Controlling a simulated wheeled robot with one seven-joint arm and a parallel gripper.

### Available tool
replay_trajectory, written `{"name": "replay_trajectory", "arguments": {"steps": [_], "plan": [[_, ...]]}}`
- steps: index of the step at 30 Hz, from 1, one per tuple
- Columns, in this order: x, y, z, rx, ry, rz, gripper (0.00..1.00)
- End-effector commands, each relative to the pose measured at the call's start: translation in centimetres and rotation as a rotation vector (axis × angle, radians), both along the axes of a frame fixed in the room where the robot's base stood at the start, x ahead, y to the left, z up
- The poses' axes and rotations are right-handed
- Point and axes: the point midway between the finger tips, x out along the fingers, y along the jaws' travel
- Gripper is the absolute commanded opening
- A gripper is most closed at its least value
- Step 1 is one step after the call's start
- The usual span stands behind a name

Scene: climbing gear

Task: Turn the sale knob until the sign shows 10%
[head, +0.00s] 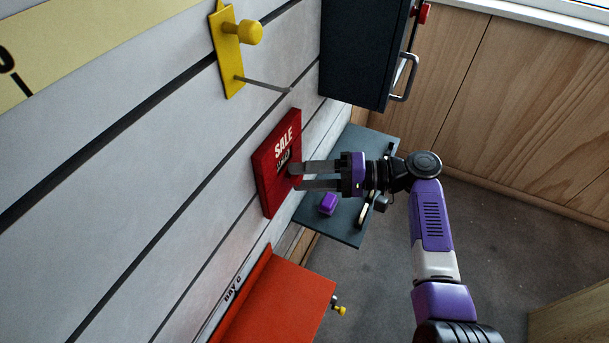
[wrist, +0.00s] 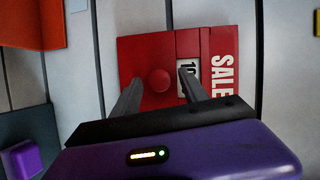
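The red sale sign (head: 264,172) is mounted on the grey slatted wall, with white SALE lettering. In the wrist view the sign (wrist: 140,50) appears turned sideways. Its round red knob (wrist: 159,80) sits below the number window in the sign's upright sense. The white number window (wrist: 188,66) shows what looks like "10", the rest hidden behind one finger. My gripper (head: 297,176) is at the sign's face. In the wrist view my gripper (wrist: 158,78) is open, one finger on each side of the knob with visible gaps. Whether the fingertips touch the sign is unclear.
A dark shelf (head: 342,222) with a purple block (head: 328,203) lies below my gripper. An orange shelf (head: 275,305) is lower left. A yellow plate with a peg (head: 230,60) and rod, and a dark cabinet (head: 355,50), are above. Floor to the right is clear.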

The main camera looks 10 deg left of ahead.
Motion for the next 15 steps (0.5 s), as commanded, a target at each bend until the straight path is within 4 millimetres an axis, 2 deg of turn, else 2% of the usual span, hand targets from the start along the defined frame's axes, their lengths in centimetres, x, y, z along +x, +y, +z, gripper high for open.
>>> {"name": "replay_trajectory", "arguments": {"steps": [5,15], "plan": [[0.0,-0.5,0.1,0.000,-0.001,0.000,0.52],[0.3,-5.6,0.6,0.000,0.000,-0.002,0.52]]}}
